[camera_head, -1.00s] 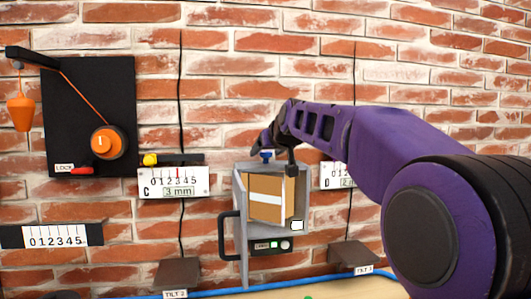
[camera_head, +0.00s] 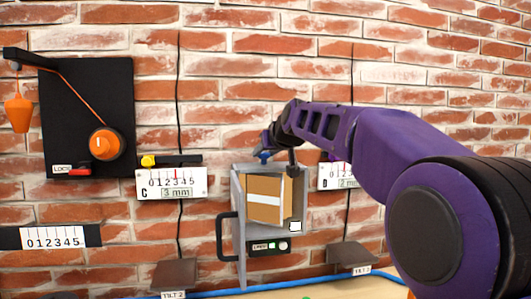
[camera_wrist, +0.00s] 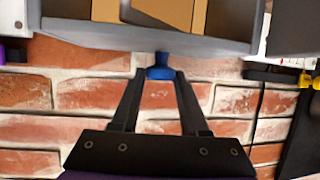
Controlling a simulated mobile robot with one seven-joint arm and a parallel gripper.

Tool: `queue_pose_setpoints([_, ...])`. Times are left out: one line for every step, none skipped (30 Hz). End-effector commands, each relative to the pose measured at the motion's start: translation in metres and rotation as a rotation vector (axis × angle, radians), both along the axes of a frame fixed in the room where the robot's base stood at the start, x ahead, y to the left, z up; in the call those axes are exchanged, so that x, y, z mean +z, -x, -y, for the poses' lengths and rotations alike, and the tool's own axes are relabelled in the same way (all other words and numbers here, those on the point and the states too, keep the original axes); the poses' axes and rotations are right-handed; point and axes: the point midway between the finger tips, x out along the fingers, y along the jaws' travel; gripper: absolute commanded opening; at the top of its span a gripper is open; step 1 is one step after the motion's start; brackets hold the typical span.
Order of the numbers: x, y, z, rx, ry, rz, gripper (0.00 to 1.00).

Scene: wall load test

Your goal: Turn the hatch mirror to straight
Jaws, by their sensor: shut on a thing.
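The hatch is an open grey box (camera_head: 237,205) on the brick wall, with a black handle on its left side. Inside it a brown, box-like shape (camera_head: 264,187) with a white band shows at an angle; I cannot tell whether this is the mirror's reflection or a real box. A small blue knob (camera_head: 265,155) stands on top of the hatch. In the wrist view the blue knob (camera_wrist: 160,70) sits between the fingertips of my gripper (camera_wrist: 160,76), which is shut on it. The mirror's edges are not clear.
A black panel (camera_head: 85,85) with an orange dial hangs at the left. Scale C (camera_head: 172,183) is left of the hatch and scale D (camera_head: 333,177) right, partly behind my arm. Brown tilt ledges (camera_head: 174,274) sit low on the wall.

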Motion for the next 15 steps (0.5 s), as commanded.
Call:
queue_pose_setpoints([-0.0006,-0.0013,0.0026,0.013,-0.003,-0.001,0.0])
queue_pose_setpoints([-0.0008,-0.0015,0.0032,0.025,-0.002,-0.001,0.0])
queue_pose_setpoints([-0.0009,-0.0018,0.0039,0.042,-0.003,-0.001,0.0])
queue_pose_setpoints([-0.0006,-0.0018,0.0036,0.058,-0.004,0.0,0.0])
queue_pose_setpoints([-0.0004,-0.0021,0.0046,0.073,-0.003,0.0,0.0])
queue_pose_setpoints([-0.0005,-0.0022,0.005,0.097,-0.004,0.0,0.0])
queue_pose_setpoints([-0.0007,-0.0024,0.0048,0.116,-0.004,-0.001,0.0])
queue_pose_setpoints([-0.0007,-0.0028,0.0052,0.135,-0.004,-0.001,0.0])
queue_pose_setpoints([-0.0005,-0.0032,0.0059,0.161,-0.005,0.0,0.0])
queue_pose_setpoints([-0.0005,-0.0031,0.0056,0.183,-0.004,-0.001,0.0])
queue_pose_setpoints([-0.0003,-0.0035,0.0061,0.206,-0.005,0.0,0.0])
queue_pose_setpoints([-0.0005,-0.004,0.0067,0.237,-0.006,-0.001,0.0])
queue_pose_setpoints([0.0,-0.0039,0.0064,0.262,-0.006,0.0,0.0])
queue_pose_setpoints([0.0002,-0.0047,0.0072,0.287,-0.007,0.0,0.0])
queue_pose_setpoints([0.0009,-0.0048,0.0071,0.322,-0.005,0.001,0.0])
